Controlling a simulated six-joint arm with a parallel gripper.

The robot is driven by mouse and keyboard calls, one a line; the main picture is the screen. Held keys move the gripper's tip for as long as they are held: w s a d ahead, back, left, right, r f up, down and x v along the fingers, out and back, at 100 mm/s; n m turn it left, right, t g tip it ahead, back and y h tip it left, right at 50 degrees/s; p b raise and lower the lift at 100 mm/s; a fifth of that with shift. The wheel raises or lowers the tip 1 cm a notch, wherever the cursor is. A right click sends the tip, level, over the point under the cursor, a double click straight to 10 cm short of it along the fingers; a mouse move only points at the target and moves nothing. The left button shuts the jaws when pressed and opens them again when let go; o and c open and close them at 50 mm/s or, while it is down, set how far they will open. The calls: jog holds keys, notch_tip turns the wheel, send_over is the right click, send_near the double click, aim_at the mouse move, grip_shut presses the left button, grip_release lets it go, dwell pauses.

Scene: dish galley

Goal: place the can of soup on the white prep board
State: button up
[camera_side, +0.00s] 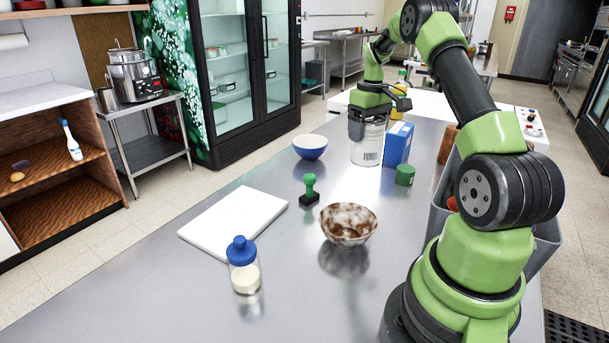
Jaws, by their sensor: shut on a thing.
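The can of soup (367,150) is a pale cylinder with a barcode on its side. It is upright near the far end of the metal table. My gripper (369,122) points down over it from above and is shut on its top. I cannot tell whether the can's base touches the table. The white prep board (233,220) lies flat and bare at the table's left edge, nearer the camera and to the left of the can.
A blue bowl (310,147), a green-handled stamp (310,190) and a brown-speckled bowl (348,224) stand between. A blue-lidded jar (243,265) is by the board's near corner. A blue box (398,145) and green tin (405,175) stand right of the can. A grey bin (548,250) is at right.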

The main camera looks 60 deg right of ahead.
jog(key=w+a+r+n, duration=0.1)
jog(key=w+a+n, duration=0.7)
jog(key=a, duration=0.6)
jog(key=w+a+r+n, duration=0.1)
jog(key=w+a+n, duration=0.75)
jog(key=a, duration=0.55)
jog(key=shift+w+a+f, duration=0.1)
jog(key=shift+a+f, duration=0.1)
jog(key=shift+f, duration=1.45)
jog(key=shift+w+a+f, duration=0.1)
jog(key=shift+a+f, duration=0.15)
jog(key=shift+f, duration=1.4)
jog(key=shift+a+f, duration=0.2)
jog(key=shift+f, duration=1.45)
jog(key=shift+f, duration=0.1)
jog(key=o, duration=1.1)
notch_tip(320, 180, up, 12)
jog(key=shift+r, duration=0.2)
